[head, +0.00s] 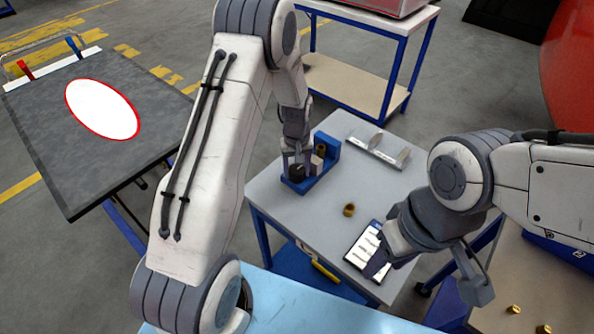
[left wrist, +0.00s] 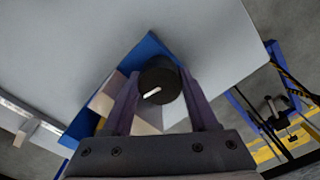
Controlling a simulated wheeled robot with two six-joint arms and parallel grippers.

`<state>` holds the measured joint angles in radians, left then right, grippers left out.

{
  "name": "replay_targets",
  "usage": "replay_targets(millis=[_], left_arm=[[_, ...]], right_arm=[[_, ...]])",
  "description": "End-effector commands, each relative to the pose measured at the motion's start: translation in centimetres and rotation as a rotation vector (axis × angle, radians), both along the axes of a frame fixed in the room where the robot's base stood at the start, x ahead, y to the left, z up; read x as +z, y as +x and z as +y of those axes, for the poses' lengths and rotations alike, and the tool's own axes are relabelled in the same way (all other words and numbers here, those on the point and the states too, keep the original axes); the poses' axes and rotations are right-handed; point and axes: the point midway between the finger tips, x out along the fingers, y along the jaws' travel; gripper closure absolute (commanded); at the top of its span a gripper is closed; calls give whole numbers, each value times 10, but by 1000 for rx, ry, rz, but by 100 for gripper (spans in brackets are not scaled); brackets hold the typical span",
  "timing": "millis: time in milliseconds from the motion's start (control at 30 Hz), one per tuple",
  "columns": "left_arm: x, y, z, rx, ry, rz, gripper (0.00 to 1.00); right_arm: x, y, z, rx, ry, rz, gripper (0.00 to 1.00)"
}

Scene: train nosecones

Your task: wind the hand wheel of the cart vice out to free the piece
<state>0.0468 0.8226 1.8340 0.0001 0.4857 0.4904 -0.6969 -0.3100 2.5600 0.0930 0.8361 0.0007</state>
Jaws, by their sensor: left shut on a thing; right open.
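The blue cart vice (head: 328,146) stands on the grey cart top in the head view. A brass piece (head: 320,151) sits in it, beside a pale jaw block (head: 317,164). The black hand wheel (head: 297,171) is at the vice's near-left end. My left gripper (head: 296,160) is shut on it from above. In the left wrist view the round black wheel (left wrist: 160,78), with a white mark, sits between the two fingers, with the blue vice (left wrist: 150,48) behind. The piece cannot be made out there.
A loose brass part (head: 349,210) lies mid-cart. A dark tray with white strips (head: 365,246) is partly under my right gripper. A pale rack (head: 378,150) stands at the back. More brass parts (head: 514,309) lie on the right table. A dark table (head: 50,150) is far left.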

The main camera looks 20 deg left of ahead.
Motion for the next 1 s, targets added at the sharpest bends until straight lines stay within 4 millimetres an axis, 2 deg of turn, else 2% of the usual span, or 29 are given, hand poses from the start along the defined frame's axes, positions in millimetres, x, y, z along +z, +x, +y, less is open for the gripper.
replay_targets(millis=[567,600,667,1000], left_arm=[[1,1,0,40,0,-2,96],[1,1,0,40,0,-2,33],[1,1,0,40,0,-2,11],[1,2,-2,37,-1,-6,11]], right_arm=[[-1,0,0,0,0,0,50],[-1,0,0,0,0,0,50],[0,0,0,0,0,0,50],[-1,0,0,0,0,0,50]])
